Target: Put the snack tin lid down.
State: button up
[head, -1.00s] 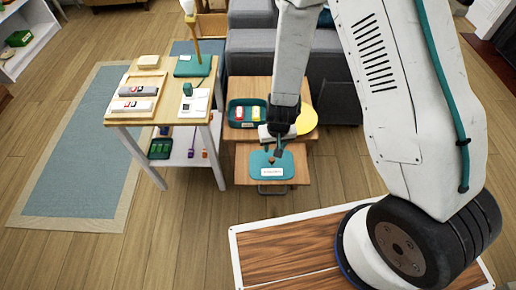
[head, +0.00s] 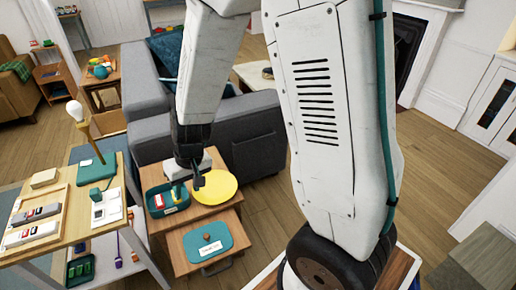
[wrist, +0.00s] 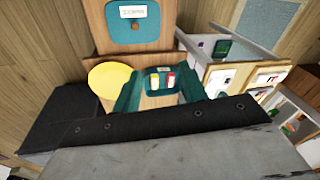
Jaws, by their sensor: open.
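The snack tin lid (head: 222,240) is a teal rounded panel with a brown knob and a white label. It lies flat on the low pull-out wooden shelf, and also shows at the top of the wrist view (wrist: 118,32). My gripper (head: 197,190) is apart from the lid, over the tabletop behind it. Its jaws are open and empty, with two teal fingers spread in the wrist view (wrist: 160,78). The teal tin (head: 152,206) stands uncovered on the small table with red and yellow packs inside, partly hidden by my gripper.
A yellow disc (head: 220,188) lies right of the tin. A taller wooden table (head: 75,235) with cases and a lamp stands at the left. A grey sofa (head: 252,125) is behind. Open wooden floor (head: 270,215) lies to the right.

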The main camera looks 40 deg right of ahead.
jog(key=s+d+r, duration=0.1)
jog(key=s+r, duration=0.3)
jog(key=r, duration=0.3)
jog(key=s+d+r, duration=0.2)
jog(key=s+r, duration=0.2)
jog(key=r, duration=0.4)
jog(key=s+d+r+h, duration=0.1)
jog(key=s+d+r, duration=0.1)
jog(key=s+r, duration=0.2)
jog(key=s+d+r+h, duration=0.1)
jog(key=s+d+r, duration=0.1)
jog(key=s, duration=0.7)
jog(key=shift+d+r, duration=0.25)
jog(key=shift+r, duration=0.6)
